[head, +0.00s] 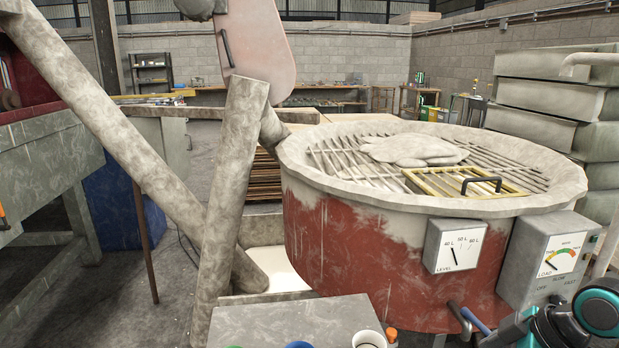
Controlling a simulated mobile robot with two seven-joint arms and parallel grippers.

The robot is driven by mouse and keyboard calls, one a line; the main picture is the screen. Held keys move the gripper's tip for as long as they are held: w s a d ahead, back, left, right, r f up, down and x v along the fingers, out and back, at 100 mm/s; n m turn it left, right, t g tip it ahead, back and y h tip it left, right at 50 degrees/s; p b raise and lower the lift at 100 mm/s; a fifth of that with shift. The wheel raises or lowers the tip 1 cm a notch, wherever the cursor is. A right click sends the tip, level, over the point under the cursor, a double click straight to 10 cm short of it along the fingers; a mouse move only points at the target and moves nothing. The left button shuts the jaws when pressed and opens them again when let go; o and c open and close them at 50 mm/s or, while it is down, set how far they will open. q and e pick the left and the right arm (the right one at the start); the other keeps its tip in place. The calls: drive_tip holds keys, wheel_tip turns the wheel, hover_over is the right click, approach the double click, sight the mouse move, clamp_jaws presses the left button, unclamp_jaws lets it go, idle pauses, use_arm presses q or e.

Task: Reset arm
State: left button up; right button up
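Part of an arm in teal and black (575,318), which looks like my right arm, shows at the bottom right corner, in front of the vat's lower right side. Its gripper is outside the picture. No part of my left arm or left gripper shows.
A large red and grey round vat (350,245) with a slatted top fills the middle right. A level gauge box (453,246) and a load gauge box (548,258) are on its front. Thick slanted beams (228,205) stand left.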

drive_tip(key=s+a+f+m+t, duration=0.2)
drive_tip(key=a+f, duration=0.1)
drive_tip(key=f, duration=0.4)
drive_tip(key=s+a+f+m+t, duration=0.1)
drive_tip(key=a+f+m+t, duration=0.1)
drive_tip(key=a+f, duration=0.35)
drive_tip(key=s+a+f+m+t+h, duration=0.1)
drive_tip(key=s+f+m+t+h, duration=0.1)
drive_tip(key=s+f, duration=0.4)
drive_tip(key=s+m+t, duration=0.1)
drive_tip(key=s+m, duration=0.1)
drive_tip(key=s, duration=0.1)
drive_tip(key=shift+s+h, duration=0.2)
drive_tip(key=shift+h, duration=0.2)
